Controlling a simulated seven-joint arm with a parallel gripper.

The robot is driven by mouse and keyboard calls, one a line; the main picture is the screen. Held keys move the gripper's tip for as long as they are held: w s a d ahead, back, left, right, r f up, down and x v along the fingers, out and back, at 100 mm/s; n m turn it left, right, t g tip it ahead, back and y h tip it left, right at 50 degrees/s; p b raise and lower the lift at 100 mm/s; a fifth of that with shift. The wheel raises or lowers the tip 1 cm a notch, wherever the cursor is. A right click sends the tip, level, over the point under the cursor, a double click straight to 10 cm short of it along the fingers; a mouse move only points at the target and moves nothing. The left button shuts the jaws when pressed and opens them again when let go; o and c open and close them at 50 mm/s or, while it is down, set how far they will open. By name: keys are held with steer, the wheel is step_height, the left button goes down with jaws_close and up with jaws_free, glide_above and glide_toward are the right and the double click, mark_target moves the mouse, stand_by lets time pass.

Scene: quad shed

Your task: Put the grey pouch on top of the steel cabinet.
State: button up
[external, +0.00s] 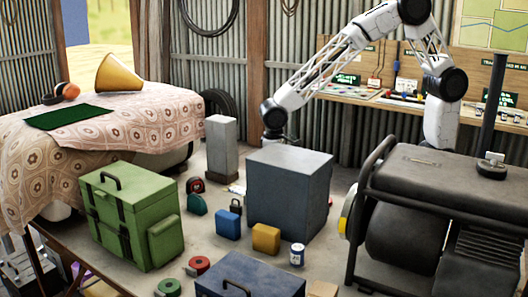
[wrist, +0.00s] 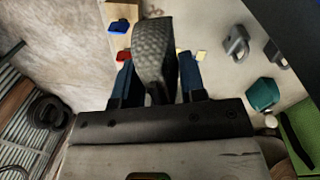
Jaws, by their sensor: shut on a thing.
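The grey pouch (wrist: 155,50), dark and quilted, stands between the two blue fingers of my gripper (wrist: 158,78) in the wrist view. My gripper is shut on it. In the external view my wrist (external: 274,118) is behind the steel cabinet (external: 290,190), a blue-grey box with a flat, bare top. The cabinet hides my fingers and the pouch there. A dark surface fills the upper right corner of the wrist view; I cannot tell if it is the cabinet.
A grey upright block (external: 221,148) stands left of the cabinet. A green case (external: 130,215) is at front left, a dark generator (external: 430,210) at right. Blue (external: 228,224) and yellow (external: 266,238) boxes and a small can (external: 297,254) sit close to the cabinet.

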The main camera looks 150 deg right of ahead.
step_height(320, 180, up, 25)
steer(key=w+a+m+t, duration=0.1)
steer(key=w+a, duration=0.2)
steer(key=a, duration=0.9)
steer(key=w+a+m, duration=0.2)
steer(key=w+a, duration=0.2)
steer(key=a, duration=0.7)
step_height(320, 180, down, 5)
steer(key=shift+s+a+f, duration=0.15)
glide_above(282, 162)
steer(key=shift+f, duration=0.7)
steer(key=shift+f, duration=1.75)
steer(key=shift+f, duration=0.15)
